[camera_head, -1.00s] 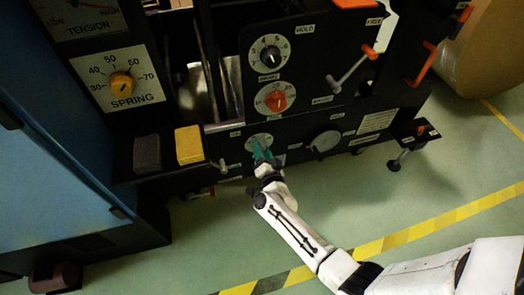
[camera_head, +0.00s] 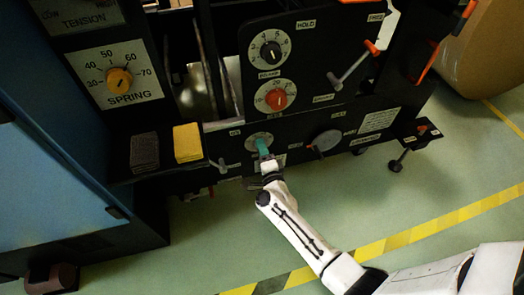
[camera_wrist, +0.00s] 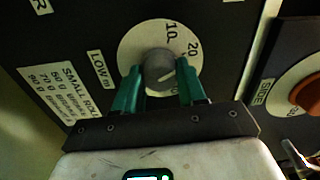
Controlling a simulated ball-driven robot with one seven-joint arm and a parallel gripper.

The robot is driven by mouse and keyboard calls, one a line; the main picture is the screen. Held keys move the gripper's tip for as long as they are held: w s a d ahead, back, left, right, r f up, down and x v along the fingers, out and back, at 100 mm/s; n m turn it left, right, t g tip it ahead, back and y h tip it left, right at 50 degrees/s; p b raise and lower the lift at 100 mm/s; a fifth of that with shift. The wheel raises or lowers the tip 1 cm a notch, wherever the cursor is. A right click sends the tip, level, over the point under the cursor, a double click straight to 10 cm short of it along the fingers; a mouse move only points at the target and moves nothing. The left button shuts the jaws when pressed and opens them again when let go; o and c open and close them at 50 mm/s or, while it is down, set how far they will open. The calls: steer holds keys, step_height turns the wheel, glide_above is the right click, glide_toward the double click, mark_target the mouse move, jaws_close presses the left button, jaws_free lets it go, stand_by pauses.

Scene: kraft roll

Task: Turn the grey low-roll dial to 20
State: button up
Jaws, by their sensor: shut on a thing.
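The grey low-roll dial (camera_wrist: 158,66) sits on a round white scale plate (camera_wrist: 128,48) beside a label reading LOW. The numbers 10 and 20 show at the plate's upper right. My gripper (camera_wrist: 160,75) has its green fingers on either side of the knob, shut on it. A pale mark shows on the knob's face, but I cannot tell which number it points to. In the head view my gripper (camera_head: 263,148) reaches the lowest dial plate (camera_head: 252,140) on the black panel, and its fingers hide most of the knob.
An orange dial (camera_head: 276,97) and a black dial (camera_head: 270,54) sit above on the panel. A yellow block (camera_head: 187,143) and a dark block (camera_head: 144,151) rest at left. The floor is open below.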

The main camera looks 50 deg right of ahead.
steer(key=shift+m, duration=0.4)
steer(key=o, duration=1)
steer(key=shift+o, duration=0.2)
steer(key=p+v, duration=0.3)
steer(key=v, duration=0.7)
steer(key=shift+s+a, duration=0.3)
